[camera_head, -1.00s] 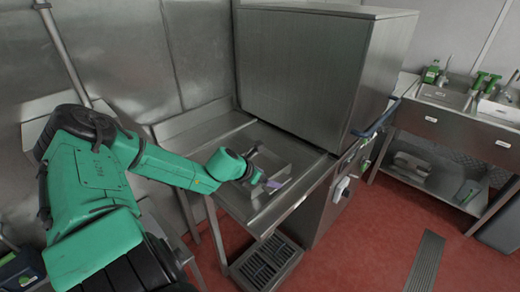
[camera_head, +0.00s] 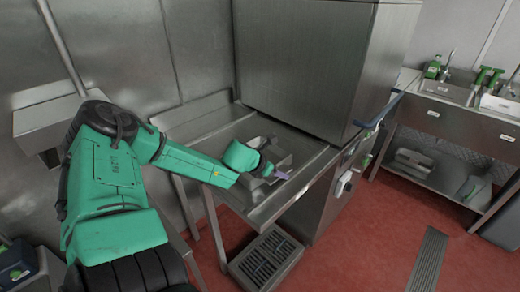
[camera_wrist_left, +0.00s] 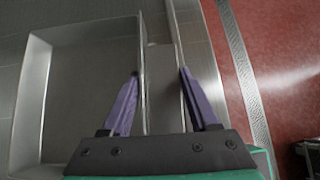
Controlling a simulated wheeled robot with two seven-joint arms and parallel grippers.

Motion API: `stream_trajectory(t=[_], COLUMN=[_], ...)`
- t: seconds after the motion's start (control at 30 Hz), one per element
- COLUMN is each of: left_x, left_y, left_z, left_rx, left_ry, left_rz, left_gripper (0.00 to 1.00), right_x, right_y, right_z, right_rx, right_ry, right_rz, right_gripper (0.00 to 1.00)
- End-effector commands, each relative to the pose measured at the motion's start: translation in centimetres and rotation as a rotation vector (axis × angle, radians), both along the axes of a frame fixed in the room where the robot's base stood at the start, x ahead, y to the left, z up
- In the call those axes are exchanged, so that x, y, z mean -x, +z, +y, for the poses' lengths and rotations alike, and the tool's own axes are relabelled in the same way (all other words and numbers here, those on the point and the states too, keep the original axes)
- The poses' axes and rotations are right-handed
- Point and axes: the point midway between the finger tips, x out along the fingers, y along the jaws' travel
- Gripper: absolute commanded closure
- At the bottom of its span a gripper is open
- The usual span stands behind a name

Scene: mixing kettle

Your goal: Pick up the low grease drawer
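The grease drawer, a low open metal tray (camera_head: 262,145), rests on the steel table beside the big cabinet. In the left wrist view its wide open inside (camera_wrist_left: 85,95) fills the left side. My left gripper (camera_head: 278,172) is at the drawer's front side, low over the table. In the left wrist view its purple fingers (camera_wrist_left: 160,85) are apart, one on each side of the drawer's right wall and a narrow strip beside it. I cannot tell whether the fingertips touch the metal. My right gripper is not in view.
The steel table (camera_head: 195,125) has a raised rim. A large steel cabinet (camera_head: 305,65) stands right behind the drawer. A floor grate (camera_head: 266,258) lies below the table.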

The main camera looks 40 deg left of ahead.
Motion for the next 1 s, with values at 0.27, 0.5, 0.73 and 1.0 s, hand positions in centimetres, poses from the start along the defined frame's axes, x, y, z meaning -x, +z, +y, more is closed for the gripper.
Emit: stream_trajectory(t=[0.27, 0.5, 0.73, 1.0], left_x=[-0.1, -0.1, -0.3, -0.1], left_y=[0.1, 0.9, 6.0, 15.4], left_z=[0.0, 0.0, 0.0, 0.2], left_rx=[-0.003, -0.004, -0.012, -0.014], left_ry=[-0.001, -0.003, -0.006, 0.0], left_rz=[-0.003, -0.004, -0.009, -0.007], left_gripper=[1.0, 1.0, 1.0, 1.0], right_x=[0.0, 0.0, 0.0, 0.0], right_y=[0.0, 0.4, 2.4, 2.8], right_z=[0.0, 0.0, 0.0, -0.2], right_rx=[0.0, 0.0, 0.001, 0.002], right_ry=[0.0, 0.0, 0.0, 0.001], right_rz=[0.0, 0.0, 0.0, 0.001], right_gripper=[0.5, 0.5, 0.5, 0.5])
